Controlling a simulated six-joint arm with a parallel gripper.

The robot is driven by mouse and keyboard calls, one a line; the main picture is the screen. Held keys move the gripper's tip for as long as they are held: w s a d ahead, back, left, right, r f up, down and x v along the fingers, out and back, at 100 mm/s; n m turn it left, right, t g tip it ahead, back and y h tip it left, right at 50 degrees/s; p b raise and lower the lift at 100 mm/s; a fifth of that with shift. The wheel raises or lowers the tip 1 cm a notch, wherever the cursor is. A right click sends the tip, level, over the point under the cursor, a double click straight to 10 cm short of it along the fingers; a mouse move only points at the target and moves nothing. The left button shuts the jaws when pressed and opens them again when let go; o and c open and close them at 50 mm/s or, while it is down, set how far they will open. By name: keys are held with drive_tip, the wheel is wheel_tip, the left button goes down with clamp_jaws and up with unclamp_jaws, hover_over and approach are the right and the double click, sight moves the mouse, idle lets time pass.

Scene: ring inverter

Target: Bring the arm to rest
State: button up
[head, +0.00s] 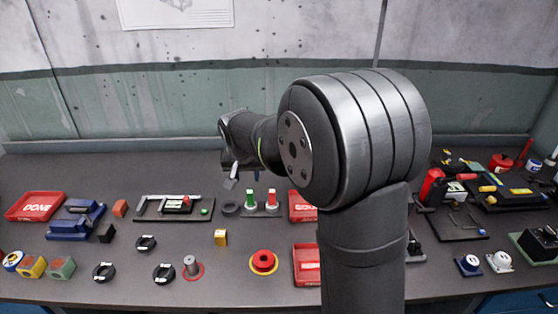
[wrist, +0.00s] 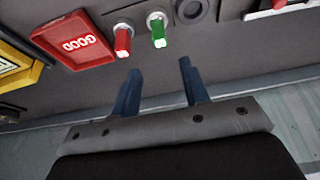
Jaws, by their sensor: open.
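My arm stands up in the middle of the head view, its large elbow joint hiding part of the bench. My gripper (head: 231,176) hangs near the back of the bench, above the dark ring and the green and red posts. In the wrist view my gripper (wrist: 160,88) shows two blue fingers set well apart, with nothing between them. The fingers point toward the bench, and its back edge and the wall show around them. Nothing appears to touch the fingers.
A green post (head: 249,198) and a red post (head: 271,198) stand by a dark ring (head: 230,208). A red tray marked GOOD (wrist: 75,40) lies beside them. A red DONE tray (head: 35,206) is at far left. Tools crowd the right side.

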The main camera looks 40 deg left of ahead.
sight(250, 191)
drive_tip(key=x, duration=1.2)
drive_tip(key=shift+f, duration=0.1)
drive_tip(key=shift+r, duration=1.45)
